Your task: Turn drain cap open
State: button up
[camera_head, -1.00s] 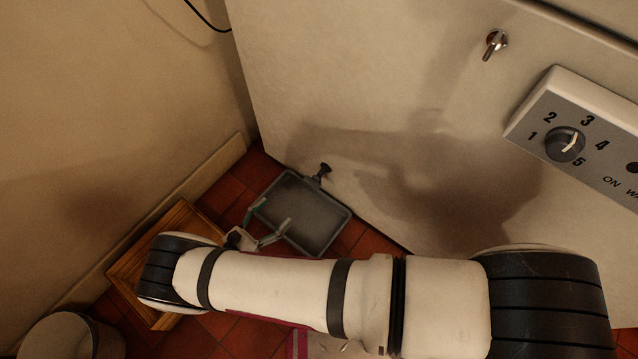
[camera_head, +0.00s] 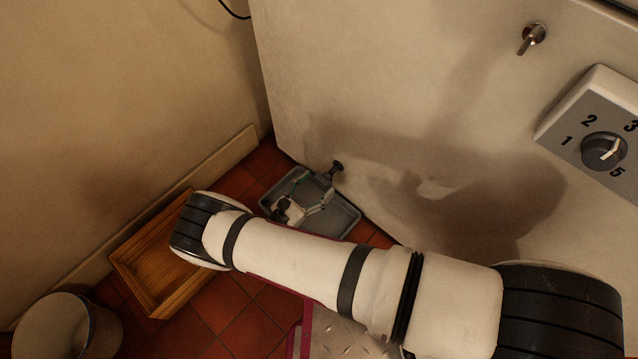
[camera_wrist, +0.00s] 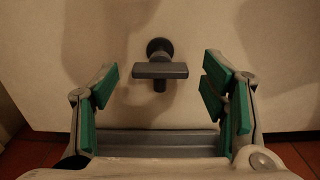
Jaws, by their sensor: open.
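The drain cap (camera_wrist: 160,70) is a dark T-shaped handle on a round base, low on the white appliance front. In the wrist view it sits ahead of my gripper (camera_wrist: 160,88), centred between the green-padded fingers, its bar lying level. The fingers are open and apart from it. In the head view the drain cap (camera_head: 336,167) sticks out just above the grey tray (camera_head: 345,222) on the floor. My gripper (camera_head: 312,192) is over the tray, its fingertips pointing toward the cap.
A wooden tray (camera_head: 127,262) lies on the red tiles, with a pale bucket (camera_head: 22,335) to its left. A numbered dial (camera_head: 603,150) and a small metal lever (camera_head: 532,38) are higher on the appliance front (camera_head: 420,100). A wall stands at left.

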jog(key=shift+x, duration=0.8)
jog(key=shift+c, duration=0.6)
jog(key=c, duration=1)
